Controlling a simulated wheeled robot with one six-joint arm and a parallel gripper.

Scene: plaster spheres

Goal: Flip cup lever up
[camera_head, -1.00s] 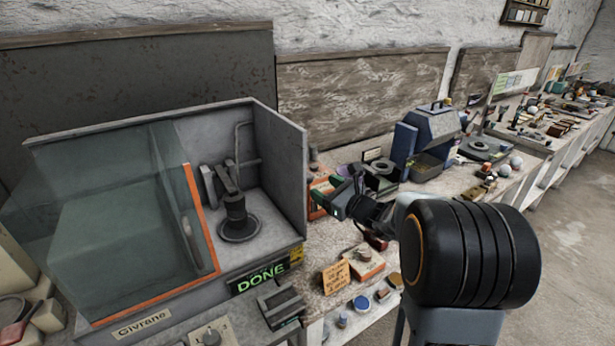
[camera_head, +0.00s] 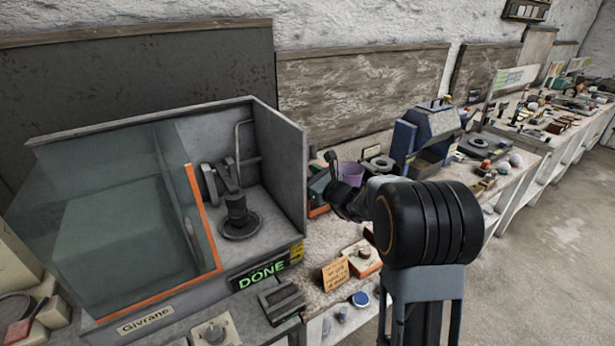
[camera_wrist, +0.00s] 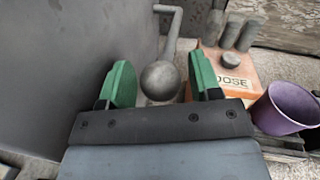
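In the wrist view, a grey ball knob (camera_wrist: 160,80) on a bent grey rod lies between and just beyond the green fingertips of my gripper (camera_wrist: 160,85). It looks like the lever's end. The fingers stand apart, with gaps on both sides of the ball, and I see no grip on it. A purple cup (camera_wrist: 289,106) stands to the right, beside an orange box marked "DOSE" (camera_wrist: 245,70). In the head view my gripper (camera_head: 335,190) is by the right wall of the grey cabinet, and the purple cup (camera_head: 351,173) shows just behind it. My arm partly hides this area.
The grey glass-fronted cabinet (camera_head: 280,165) with a lit "DONE" sign (camera_head: 262,273) stands at left. A blue machine (camera_head: 425,135) stands further right on the bench. A small orange note (camera_head: 335,273) and small pots are near the front edge. The floor at right is clear.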

